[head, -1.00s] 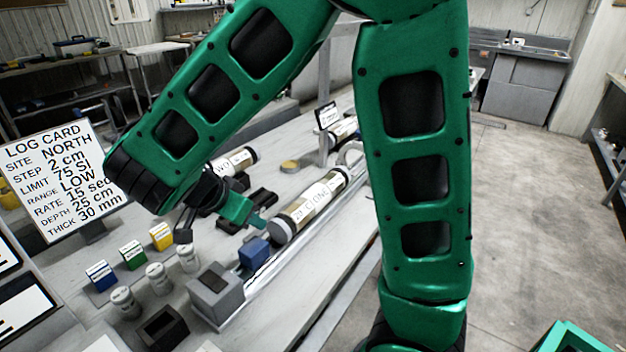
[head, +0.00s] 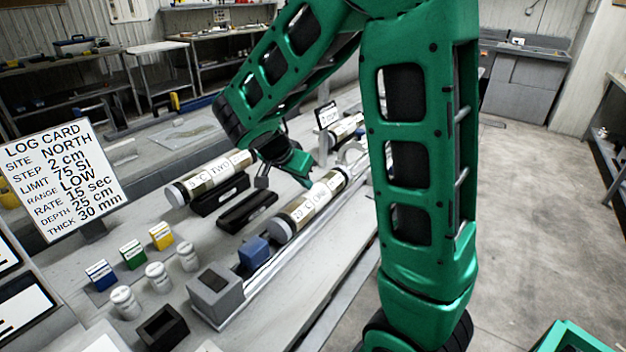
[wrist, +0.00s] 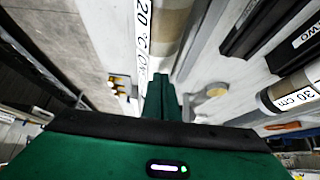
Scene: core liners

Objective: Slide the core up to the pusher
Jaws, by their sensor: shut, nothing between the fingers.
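The core (head: 308,205), a liner with a white label starting "20", lies along the silver rail (head: 268,272) in the head view. It also shows at the top of the wrist view (wrist: 168,35). The pusher, a blue block (head: 254,251), sits on the rail just off the core's near grey-capped end, with a small gap seeming to show between them. My gripper (head: 304,178) is shut and empty above the core's far half, on its left side. In the wrist view its closed fingers (wrist: 160,95) point at the core; contact is unclear.
A second liner (head: 210,178) rests on a black cradle left of the rail, beside an empty black cradle (head: 247,211). A grey block (head: 215,292) stands at the rail's near end. Small coloured boxes and white jars stand left. My arm hides part of the right side.

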